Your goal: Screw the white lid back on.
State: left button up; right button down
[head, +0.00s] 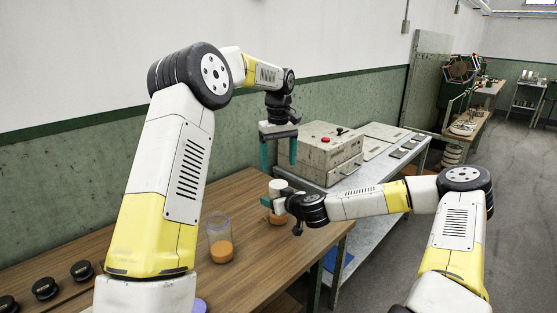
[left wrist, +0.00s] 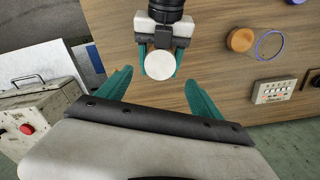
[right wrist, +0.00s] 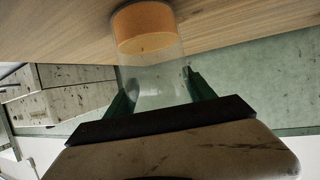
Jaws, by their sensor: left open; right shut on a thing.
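The white lid (head: 278,187) is on top of a clear jar with orange contents (head: 277,218), which stands on the wooden table. I cannot tell how tightly it sits. The lid shows as a white disc in the left wrist view (left wrist: 159,66). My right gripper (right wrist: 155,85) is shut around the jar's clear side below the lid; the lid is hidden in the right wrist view. My left gripper (head: 279,162) is open and empty, pointing down above the lid, with its fingers apart from it and on either side.
A second clear jar with orange contents (head: 221,250) stands open on the table. A purple lid (head: 199,306) lies near the front. Black round items (head: 44,288) line the left. A grey box with a red button (head: 322,152) stands on the metal bench behind.

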aim_at(278, 184)
pick_arm(q)
notch_tip(278, 184, down, 8)
jog(key=shift+r, duration=0.1)
dwell(0.4)
jog(key=c, duration=1.5)
jog(key=shift+o, duration=0.2)
jog(key=m, duration=0.6)
jog(key=shift+m, duration=0.3)
jog(key=o, duration=1.5)
jog(key=shift+o, duration=0.2)
